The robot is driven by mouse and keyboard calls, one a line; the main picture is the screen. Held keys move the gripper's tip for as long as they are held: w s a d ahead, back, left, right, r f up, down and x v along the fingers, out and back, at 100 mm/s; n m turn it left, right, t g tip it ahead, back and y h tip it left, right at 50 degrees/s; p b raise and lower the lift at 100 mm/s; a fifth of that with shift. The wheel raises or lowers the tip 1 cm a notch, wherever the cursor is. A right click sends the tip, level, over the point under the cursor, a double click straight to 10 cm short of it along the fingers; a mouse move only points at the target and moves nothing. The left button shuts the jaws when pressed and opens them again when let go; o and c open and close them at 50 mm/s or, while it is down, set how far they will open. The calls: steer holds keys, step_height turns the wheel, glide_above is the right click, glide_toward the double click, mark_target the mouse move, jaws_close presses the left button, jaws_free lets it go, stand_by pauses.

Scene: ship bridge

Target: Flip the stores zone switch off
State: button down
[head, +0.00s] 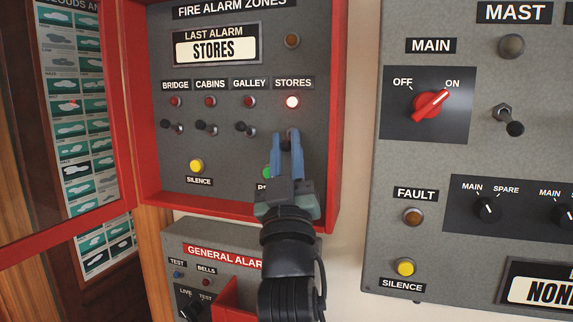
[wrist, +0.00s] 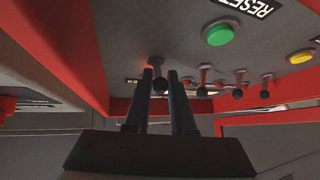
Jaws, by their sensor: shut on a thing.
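The fire alarm zones panel (head: 225,65) is grey inside an open red box in the head view. The stores lamp (head: 292,102) glows bright under its label. My gripper (head: 287,138) is below that lamp, with its blue fingers over the stores zone switch, which is mostly hidden there. In the wrist view my gripper (wrist: 161,75) has its fingertips on both sides of the dark knob of the stores zone switch (wrist: 159,84) and is shut on it. I cannot tell clearly which way the lever tilts.
The bridge, cabins and galley switches (head: 206,126) are in a row to the left. The green reset button (wrist: 220,33) is close to my gripper. A yellow silence button (head: 196,166) is lower left. The mast panel (head: 470,150) stands to the right, the general alarm box (head: 215,245) below.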

stand_by(0.5)
steer(key=c, duration=1.1)
jaws_free()
steer(key=shift+o, duration=0.2)
steer(key=b+v, duration=0.3)
steer(key=v, duration=1)
steer(key=shift+w+b, duration=0.15)
steer(key=shift+b, duration=0.15)
steer(key=shift+f, duration=0.1)
steer(key=s+r+m+t+p, duration=0.1)
steer(key=s+r+p, duration=0.2)
steer(key=s+r, duration=0.4)
steer(key=s+r+m+p, duration=0.2)
steer(key=s+r, duration=0.6)
steer(key=r, duration=0.6)
steer(key=shift+a+m+t+p, duration=0.2)
steer(key=shift+m+t+p, duration=0.15)
steer(key=shift+p, duration=0.4)
